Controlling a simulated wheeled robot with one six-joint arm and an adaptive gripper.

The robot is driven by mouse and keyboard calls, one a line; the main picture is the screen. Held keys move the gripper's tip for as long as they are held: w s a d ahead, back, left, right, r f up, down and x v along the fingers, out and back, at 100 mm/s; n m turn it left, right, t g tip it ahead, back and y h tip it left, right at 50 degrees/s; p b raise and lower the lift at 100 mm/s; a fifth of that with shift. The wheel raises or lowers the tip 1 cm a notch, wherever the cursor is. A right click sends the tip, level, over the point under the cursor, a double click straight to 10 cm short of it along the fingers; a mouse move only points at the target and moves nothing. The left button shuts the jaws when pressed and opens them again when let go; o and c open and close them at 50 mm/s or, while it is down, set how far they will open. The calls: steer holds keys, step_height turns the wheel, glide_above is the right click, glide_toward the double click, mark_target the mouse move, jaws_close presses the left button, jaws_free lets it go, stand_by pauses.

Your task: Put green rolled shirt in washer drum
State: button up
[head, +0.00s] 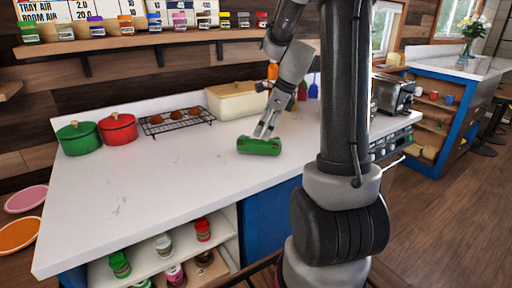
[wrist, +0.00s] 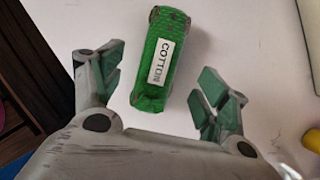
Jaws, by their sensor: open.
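The green rolled shirt (head: 259,146) lies on the white counter, towards its back and right of the middle. In the wrist view the shirt (wrist: 163,88) carries a white label reading "COTTON" and lies lengthwise between and ahead of the open fingers. My gripper (head: 263,132) is just above and behind the shirt in the head view. In the wrist view my gripper (wrist: 163,92) is open, with a finger on each side and a gap to the shirt on both sides. No washer drum can be made out in either view.
A green pot (head: 79,138), a red pot (head: 118,129), a wire rack (head: 176,121) and a cream bread box (head: 236,100) stand along the back of the counter (head: 150,195). Several jars sit on the shelf above. The counter's front and left are clear.

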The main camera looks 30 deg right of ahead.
mark_target(260, 138)
steer(key=x, duration=0.6)
steer(key=shift+f, duration=0.35)
steer(key=shift+d, duration=0.1)
steer(key=c, duration=1.3)
steer(key=shift+r, duration=0.1)
